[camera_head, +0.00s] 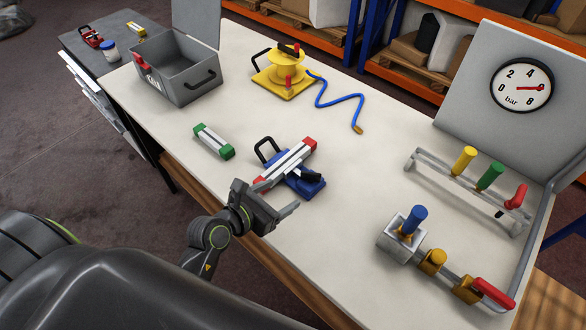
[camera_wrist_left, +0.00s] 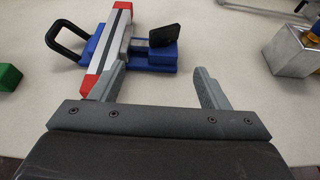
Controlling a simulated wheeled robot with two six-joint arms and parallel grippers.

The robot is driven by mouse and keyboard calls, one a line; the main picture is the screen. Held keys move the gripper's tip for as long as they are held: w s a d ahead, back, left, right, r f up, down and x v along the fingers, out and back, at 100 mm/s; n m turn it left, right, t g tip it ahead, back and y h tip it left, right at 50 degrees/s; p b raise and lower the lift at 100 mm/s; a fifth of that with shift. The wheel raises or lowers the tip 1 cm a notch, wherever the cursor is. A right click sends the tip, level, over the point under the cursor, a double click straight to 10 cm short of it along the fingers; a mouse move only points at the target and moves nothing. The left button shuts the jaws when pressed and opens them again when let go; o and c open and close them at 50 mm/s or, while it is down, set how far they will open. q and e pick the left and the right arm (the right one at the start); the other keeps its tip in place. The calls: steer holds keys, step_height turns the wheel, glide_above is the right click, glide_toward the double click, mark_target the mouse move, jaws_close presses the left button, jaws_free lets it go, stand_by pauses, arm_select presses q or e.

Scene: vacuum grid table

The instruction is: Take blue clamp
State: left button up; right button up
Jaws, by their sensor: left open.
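The blue clamp (camera_head: 309,190) stands on the table, with a black loop handle at its far left and a black lever on its right. A silver bar with red ends (camera_head: 286,163) lies across its top. In the left wrist view the clamp (camera_wrist_left: 161,60) is ahead of the fingers and the bar (camera_wrist_left: 112,40) runs up at the left. My left gripper (camera_head: 268,195) is open and empty, just in front of the clamp. In the wrist view its left finger (camera_wrist_left: 160,70) overlaps the bar's near red end; I cannot tell whether they touch.
A green-ended bar (camera_head: 213,141) lies left of the clamp. A grey toolbox (camera_head: 185,82) and a yellow device (camera_head: 285,75) with a blue hose stand behind. A metal block with a blue handle (camera_head: 402,238) and a valve rack (camera_head: 466,189) are at right. Table is clear between.

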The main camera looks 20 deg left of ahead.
mark_target(309, 181)
arm_select(q)
steer(key=x, duration=0.5)
steer(key=shift+w+d+f+p, duration=0.1)
steer(key=shift+w+d+p, duration=0.05)
steer(key=shift+w+p, duration=0.25)
steer(key=shift+w+d+f, duration=0.4)
steer(key=shift+w, duration=0.15)
steer(key=shift+p+x, duration=0.35)
steer(key=shift+x, duration=1.6)
steer(key=shift+s+d+f, duration=0.1)
steer(key=shift+s+f, duration=0.05)
steer(key=shift+c, duration=0.4)
steer(key=c, duration=1.2)
